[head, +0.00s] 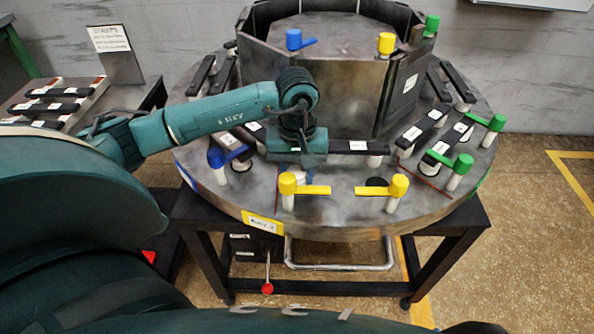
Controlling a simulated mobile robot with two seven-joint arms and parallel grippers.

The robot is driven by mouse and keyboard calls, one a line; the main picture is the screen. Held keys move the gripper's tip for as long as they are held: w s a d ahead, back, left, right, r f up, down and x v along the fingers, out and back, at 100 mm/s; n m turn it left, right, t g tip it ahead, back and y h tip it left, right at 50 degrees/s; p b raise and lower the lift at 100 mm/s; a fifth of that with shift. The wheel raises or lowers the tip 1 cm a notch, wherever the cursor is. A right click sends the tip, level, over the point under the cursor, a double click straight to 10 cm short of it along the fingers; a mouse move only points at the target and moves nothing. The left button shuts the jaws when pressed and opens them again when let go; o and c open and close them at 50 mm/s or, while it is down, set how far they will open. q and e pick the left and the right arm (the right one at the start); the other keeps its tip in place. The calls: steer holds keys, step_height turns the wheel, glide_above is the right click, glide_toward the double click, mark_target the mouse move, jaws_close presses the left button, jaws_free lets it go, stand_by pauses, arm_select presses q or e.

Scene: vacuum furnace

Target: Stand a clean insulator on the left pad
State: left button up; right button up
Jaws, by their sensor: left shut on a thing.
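My left gripper (297,168) reaches in over the front of the round metal table and points down. It is shut on a small pale piece that looks like an insulator, mostly hidden by the fingers. The piece is low, just behind the left yellow clamp (288,186); I cannot tell whether it touches the surface. The left pad is not visible, and the gripper covers the area behind that clamp. A dark round pad (377,182) shows beside the right yellow clamp (397,187). My right gripper is not in view.
A blue clamp (217,160) stands left of the gripper, and green clamps (462,166) stand at the right. Black bars on white posts ring the metal furnace body (350,75). A rack (55,101) with more bars stands at the far left.

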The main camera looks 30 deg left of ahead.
mark_target(297, 173)
arm_select(q)
steer(key=shift+f, duration=0.2)
steer(key=o, duration=1)
steer(key=shift+r, duration=0.1)
step_height(297, 173, up, 12)
steer(key=shift+r, duration=0.15)
